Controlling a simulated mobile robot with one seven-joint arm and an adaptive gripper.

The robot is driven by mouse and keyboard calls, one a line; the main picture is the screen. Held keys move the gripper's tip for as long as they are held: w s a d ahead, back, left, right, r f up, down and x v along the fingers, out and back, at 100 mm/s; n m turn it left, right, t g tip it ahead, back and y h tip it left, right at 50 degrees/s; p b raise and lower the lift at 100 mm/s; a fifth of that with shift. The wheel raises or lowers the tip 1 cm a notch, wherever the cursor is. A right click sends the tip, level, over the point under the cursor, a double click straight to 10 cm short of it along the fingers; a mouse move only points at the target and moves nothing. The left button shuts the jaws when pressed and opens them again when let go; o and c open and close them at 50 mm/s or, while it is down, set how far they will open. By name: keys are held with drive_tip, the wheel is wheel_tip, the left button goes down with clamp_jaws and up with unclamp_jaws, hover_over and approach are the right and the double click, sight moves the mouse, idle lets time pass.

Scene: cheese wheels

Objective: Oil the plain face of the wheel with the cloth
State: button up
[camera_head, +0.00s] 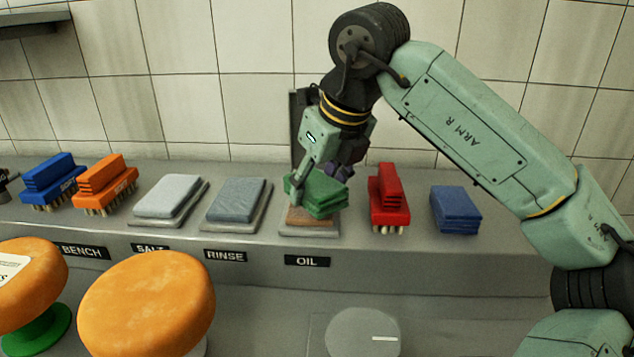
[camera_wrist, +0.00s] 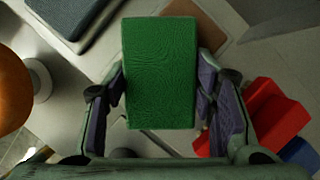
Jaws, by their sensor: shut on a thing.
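My gripper (camera_head: 322,178) is shut on a green cloth (camera_head: 318,197), a folded block. In the wrist view the green cloth (camera_wrist: 160,75) lies between my two purple-padded fingers. The cloth is over a brown pad (camera_head: 312,216) on a tray above the OIL label; I cannot tell if they touch. An orange wheel (camera_head: 146,305) stands at the front left, its visible face plain. Another orange wheel (camera_head: 35,282) at the left edge, on a green stand, has a white paper on its face. Part of an orange wheel (camera_wrist: 12,90) shows in the wrist view.
On the shelf stand a blue brush (camera_head: 50,182), an orange brush (camera_head: 104,184), a light grey pad (camera_head: 168,196), a darker grey pad (camera_head: 237,199), a red brush (camera_head: 388,200) and blue folded cloths (camera_head: 456,209). A grey disc (camera_head: 362,332) sits at the front. The tiled wall is close behind.

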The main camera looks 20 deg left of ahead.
sight(316, 182)
drive_tip(key=shift+f+b, duration=0.4)
drive_tip(key=shift+f, duration=0.15)
idle(1.2)
drive_tip(key=shift+r, duration=0.1)
drive_tip(key=shift+r+p, duration=2.65)
drive_tip(key=shift+r, duration=0.85)
